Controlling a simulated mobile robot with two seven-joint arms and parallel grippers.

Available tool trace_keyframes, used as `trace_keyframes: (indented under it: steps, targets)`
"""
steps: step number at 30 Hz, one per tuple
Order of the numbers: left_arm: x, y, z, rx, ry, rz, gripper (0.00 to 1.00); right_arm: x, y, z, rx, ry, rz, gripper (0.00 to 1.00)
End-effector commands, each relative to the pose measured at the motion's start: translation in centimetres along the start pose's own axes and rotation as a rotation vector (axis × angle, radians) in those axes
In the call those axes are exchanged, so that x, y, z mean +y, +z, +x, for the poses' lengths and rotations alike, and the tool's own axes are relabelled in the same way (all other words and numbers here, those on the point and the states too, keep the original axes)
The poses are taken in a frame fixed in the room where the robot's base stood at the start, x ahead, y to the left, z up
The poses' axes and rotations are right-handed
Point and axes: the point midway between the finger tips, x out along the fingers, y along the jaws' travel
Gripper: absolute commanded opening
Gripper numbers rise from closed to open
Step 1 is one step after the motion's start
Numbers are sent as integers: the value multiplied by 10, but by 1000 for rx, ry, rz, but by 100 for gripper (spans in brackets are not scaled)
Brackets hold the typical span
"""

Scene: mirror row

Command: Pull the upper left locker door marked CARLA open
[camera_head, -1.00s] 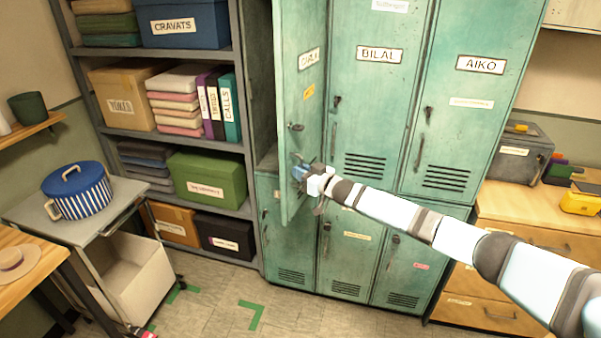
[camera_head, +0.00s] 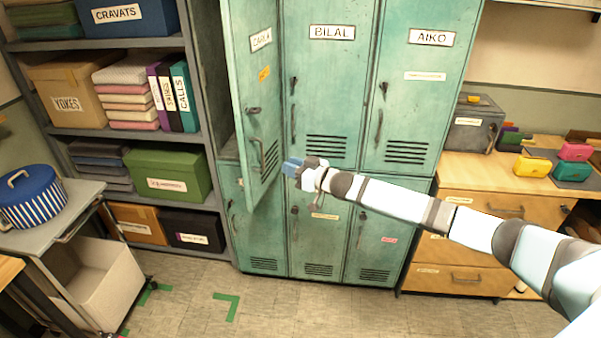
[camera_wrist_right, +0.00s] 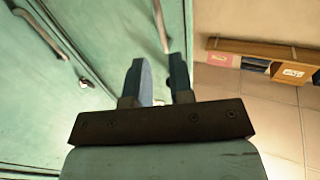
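The teal upper left locker door marked CARLA (camera_head: 252,95) stands partly open, swung out toward me, with a dark gap along its left side. Its pull handle (camera_head: 265,157) shows free on its front, below a small latch (camera_head: 253,110). My right gripper (camera_head: 288,168) is just right of that handle, apparently apart from it. In the right wrist view my right gripper (camera_wrist_right: 158,62) has its two fingers apart with nothing held between them. Teal locker surfaces and handles lie beyond the fingers there; I cannot tell which door each belongs to. My left gripper is not in view.
The closed doors BILAL (camera_head: 328,90) and AIKO (camera_head: 425,90) are right of the open door. A shelf unit (camera_head: 130,132) stands left, with a cart (camera_head: 60,225) in front of it. A wooden drawer cabinet (camera_head: 490,205) stands right. The floor before the lockers is clear.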

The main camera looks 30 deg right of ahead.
Motion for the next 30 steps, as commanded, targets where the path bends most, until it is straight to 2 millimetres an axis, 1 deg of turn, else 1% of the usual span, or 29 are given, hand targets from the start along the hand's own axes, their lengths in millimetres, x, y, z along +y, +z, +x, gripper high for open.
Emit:
trace_keyframes:
  steps: [1, 3, 6, 9, 25, 26, 28, 29, 30]
  targets:
    - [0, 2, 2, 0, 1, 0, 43, -1, 2, -10, -2, -1, -1, 21]
    - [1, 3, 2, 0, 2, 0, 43, 0, 1, -19, 0, 0, 0, 21]
    - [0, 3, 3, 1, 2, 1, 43, 0, 0, -28, 1, -1, 0, 21]
    - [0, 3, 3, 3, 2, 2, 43, 0, 0, -32, 1, -1, -1, 21]
    - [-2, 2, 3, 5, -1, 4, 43, -1, 0, -32, 0, -1, 0, 21]
    - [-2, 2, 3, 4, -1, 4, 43, -3, 2, -32, -1, -2, 1, 21]
    - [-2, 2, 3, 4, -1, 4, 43, -14, 11, -33, -10, -7, 6, 21]
    - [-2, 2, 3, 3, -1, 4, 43, -22, 18, -34, -16, -10, 10, 21]
    - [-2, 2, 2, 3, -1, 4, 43, -34, 29, -36, -28, -12, 15, 21]
